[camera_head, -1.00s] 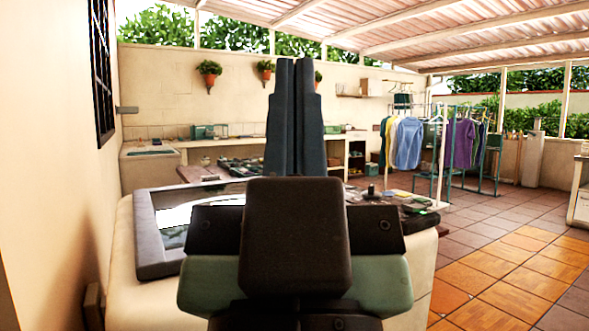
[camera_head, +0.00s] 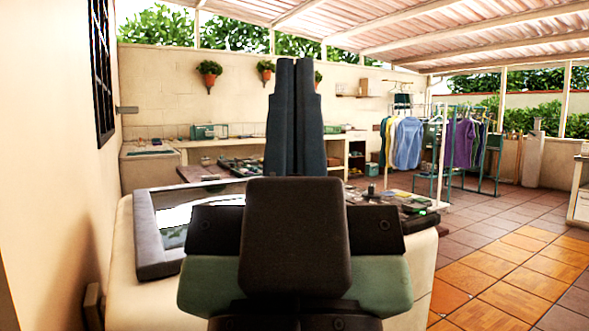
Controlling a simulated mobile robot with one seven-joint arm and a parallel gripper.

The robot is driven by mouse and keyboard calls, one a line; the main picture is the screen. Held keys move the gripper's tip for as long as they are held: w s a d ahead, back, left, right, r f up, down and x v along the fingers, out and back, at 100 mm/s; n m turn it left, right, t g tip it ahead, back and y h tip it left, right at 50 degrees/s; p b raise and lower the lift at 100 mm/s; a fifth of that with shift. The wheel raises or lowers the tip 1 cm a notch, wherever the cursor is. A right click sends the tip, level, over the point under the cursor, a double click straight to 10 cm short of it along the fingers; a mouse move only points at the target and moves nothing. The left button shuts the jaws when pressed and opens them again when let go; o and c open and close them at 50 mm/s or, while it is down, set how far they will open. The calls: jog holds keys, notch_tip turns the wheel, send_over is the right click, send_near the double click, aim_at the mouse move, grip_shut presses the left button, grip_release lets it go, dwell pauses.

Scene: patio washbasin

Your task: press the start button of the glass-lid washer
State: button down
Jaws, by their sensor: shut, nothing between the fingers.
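The glass-lid washer (camera_head: 125,265) is a cream box in front of me, low in the head view. Its lid, a glass pane in a dark frame (camera_head: 157,260), lies on top at the left. A dark control strip (camera_head: 405,197) with a small upright knob (camera_head: 372,189) shows on the right of its top. A small bright green spot (camera_head: 422,213) shows on this strip; I cannot tell whether it is the start button. My gripper (camera_head: 295,62) is shut and empty, its dark fingers side by side at picture centre. My gripper and wrist hide the middle of the washer top.
A wall (camera_head: 45,160) runs close along the left. Clothes racks (camera_head: 440,150) stand at the back right. The tiled floor (camera_head: 500,265) to the right is clear.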

jog(key=shift+r, duration=0.1)
notch_tip(320, 180, up, 32)
jog(key=p, duration=3.1)
jog(key=shift+f+p, duration=0.25)
jog(key=shift+p, duration=0.1)
jog(key=shift+d, duration=0.1)
